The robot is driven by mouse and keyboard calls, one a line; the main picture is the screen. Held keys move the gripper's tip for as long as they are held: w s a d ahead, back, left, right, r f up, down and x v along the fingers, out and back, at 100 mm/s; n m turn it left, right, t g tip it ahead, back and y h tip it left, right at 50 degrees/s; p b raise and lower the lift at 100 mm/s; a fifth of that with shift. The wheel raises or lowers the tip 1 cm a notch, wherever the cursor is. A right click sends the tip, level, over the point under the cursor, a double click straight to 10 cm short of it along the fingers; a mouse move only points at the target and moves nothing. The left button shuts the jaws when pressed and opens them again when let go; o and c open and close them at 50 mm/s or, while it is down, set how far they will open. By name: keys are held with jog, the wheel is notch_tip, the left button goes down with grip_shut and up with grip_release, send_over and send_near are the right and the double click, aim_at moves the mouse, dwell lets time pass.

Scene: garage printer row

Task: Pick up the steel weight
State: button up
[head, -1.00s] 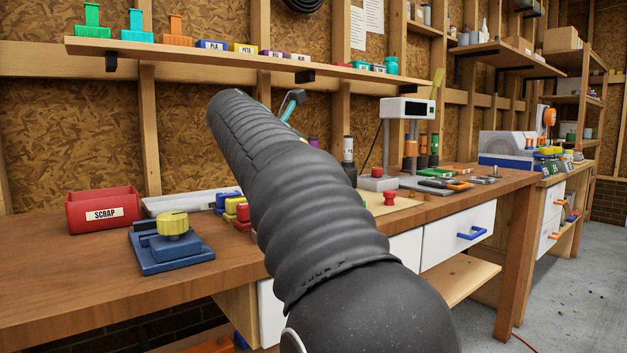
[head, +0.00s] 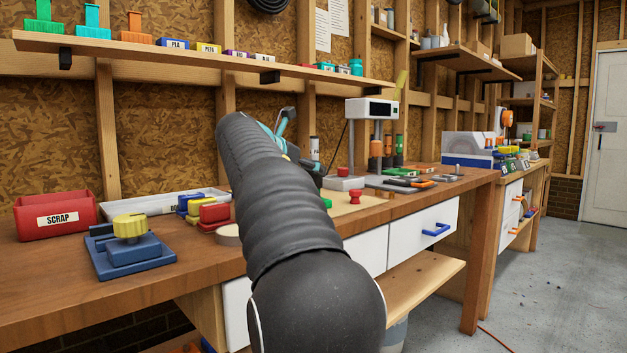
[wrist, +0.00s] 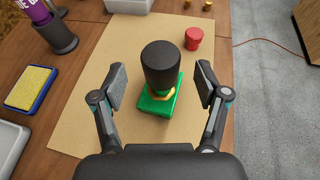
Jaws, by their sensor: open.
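A dark grey cylinder, which I take for the steel weight (wrist: 161,62), stands on a green block (wrist: 152,106) in the wrist view. A little orange-yellow material shows between the two. My gripper (wrist: 161,80) is open, with one finger to the left and one to the right of the weight. Both fingers are apart from it. In the head view my arm hides the weight, and a bit of the green block (head: 327,203) appears beside the arm. Part of my gripper (head: 288,128) shows beyond the arm there.
Block and weight are on a tan mat (wrist: 90,112) on the wooden bench. A red knob-like piece (wrist: 193,39) stands behind to the right. A yellow-and-blue pad (wrist: 30,88) and a purple-labelled container (wrist: 58,28) lie left. The bench edge is to the right.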

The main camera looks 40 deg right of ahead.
aim_at(313, 174)
jog(key=x, duration=0.4)
jog(key=shift+f, duration=0.1)
jog(key=shift+a, duration=0.1)
jog(key=shift+c, duration=0.3)
jog(key=shift+s, duration=0.1)
grip_shut()
